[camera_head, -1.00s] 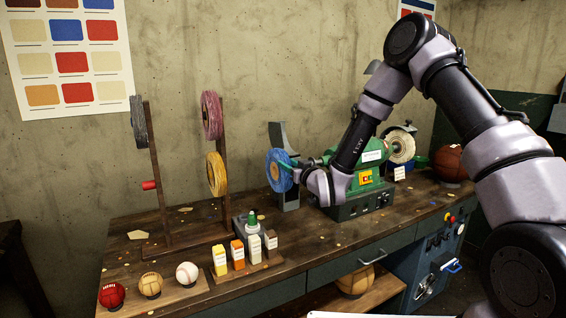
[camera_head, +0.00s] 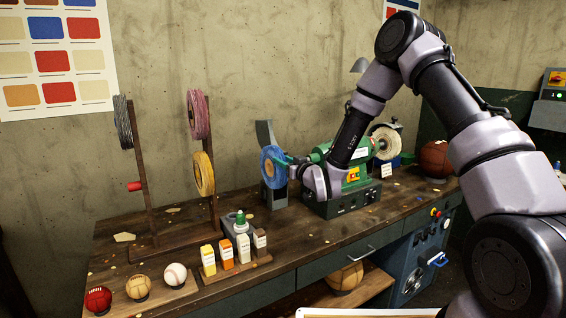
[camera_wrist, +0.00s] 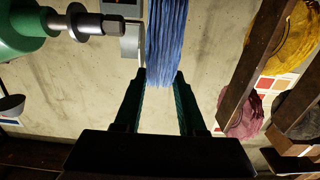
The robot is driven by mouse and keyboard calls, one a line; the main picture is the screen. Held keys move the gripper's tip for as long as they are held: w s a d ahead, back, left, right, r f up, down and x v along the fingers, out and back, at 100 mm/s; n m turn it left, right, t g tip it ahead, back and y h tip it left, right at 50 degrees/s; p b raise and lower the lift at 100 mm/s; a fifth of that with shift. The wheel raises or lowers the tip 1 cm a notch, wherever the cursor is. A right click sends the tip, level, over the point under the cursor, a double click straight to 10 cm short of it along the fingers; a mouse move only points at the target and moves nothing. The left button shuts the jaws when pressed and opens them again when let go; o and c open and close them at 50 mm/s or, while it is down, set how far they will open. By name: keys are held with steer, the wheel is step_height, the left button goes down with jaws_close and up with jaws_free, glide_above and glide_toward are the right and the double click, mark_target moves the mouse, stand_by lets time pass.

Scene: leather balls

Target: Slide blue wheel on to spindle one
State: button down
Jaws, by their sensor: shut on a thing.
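The blue wheel (camera_head: 273,167) is held upright in front of a grey stand, left of the green grinding machine (camera_head: 362,152). My gripper (camera_head: 290,162) is shut on the wheel's rim from the right. In the wrist view, the dark fingers of my gripper (camera_wrist: 161,82) lie on both sides of the fluffy rim of the blue wheel (camera_wrist: 167,40), which runs up out of frame. A bare metal spindle (camera_wrist: 97,23) sticks out of the green housing at left, apart from the wheel. My arm hides this spindle in the head view.
A white wheel (camera_head: 385,142) sits on the machine's right end. A wooden rack with grey, pink and yellow wheels (camera_head: 203,174) stands at left. Bottles and small balls line the bench's front left. A brown ball (camera_head: 436,158) sits at the right.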

steer(key=w+d, duration=0.5)
steer(key=d, duration=0.3)
steer(key=shift+w+d, duration=0.2)
steer(key=shift+w, duration=0.1)
stand_by(5.6)
steer(key=shift+c, duration=2)
jaws_free()
steer(key=v, duration=1)
steer(key=shift+s+d, duration=0.25)
steer(key=shift+s, duration=0.1)
